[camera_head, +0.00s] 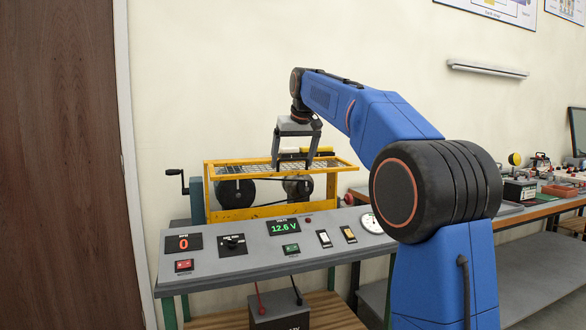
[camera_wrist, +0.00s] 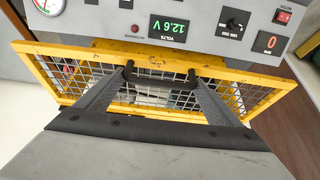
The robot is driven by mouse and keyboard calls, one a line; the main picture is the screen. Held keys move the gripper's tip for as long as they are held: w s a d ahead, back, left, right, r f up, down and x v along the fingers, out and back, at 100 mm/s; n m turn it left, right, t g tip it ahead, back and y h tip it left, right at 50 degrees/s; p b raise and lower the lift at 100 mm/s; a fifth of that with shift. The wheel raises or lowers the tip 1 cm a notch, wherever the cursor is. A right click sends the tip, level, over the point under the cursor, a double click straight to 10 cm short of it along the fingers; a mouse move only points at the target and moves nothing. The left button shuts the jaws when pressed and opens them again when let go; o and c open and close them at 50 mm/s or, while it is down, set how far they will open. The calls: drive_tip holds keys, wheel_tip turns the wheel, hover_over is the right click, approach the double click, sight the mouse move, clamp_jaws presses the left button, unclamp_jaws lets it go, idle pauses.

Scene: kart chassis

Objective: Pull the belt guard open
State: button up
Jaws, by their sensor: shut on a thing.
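The belt guard (camera_head: 345,163) is a yellow frame with wire mesh on the rig behind the console. In the head view its panel lies roughly level at the top of the yellow housing, and the pulleys show in the open space beneath it. In the wrist view the guard (camera_wrist: 60,97) spans the picture, with a black bar handle (camera_wrist: 160,80) near the edge by the console. My gripper (camera_head: 291,164) is above the guard, pointing down. In the wrist view its two fingers (camera_wrist: 160,72) are at the ends of the handle, shut on it.
The sloped grey console (camera_head: 212,261) stands in front, with a red 0 display and a 12.6 V display (camera_head: 285,227). Dark pulleys (camera_head: 235,191) and a hand crank (camera_head: 174,172) are at the rig. A battery (camera_head: 280,308) sits below. A bench with tools is at right.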

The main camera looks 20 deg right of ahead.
drive_tip(key=shift+w+r, duration=0.15)
drive_tip(key=shift+r, duration=0.35)
drive_tip(key=shift+w+r, duration=0.15)
drive_tip(key=shift+r, duration=0.35)
drive_tip(key=o, duration=1.3)
drive_tip(key=shift+o, duration=0.2)
drive_tip(key=v, duration=1.7)
drive_tip(key=shift+s, duration=0.1)
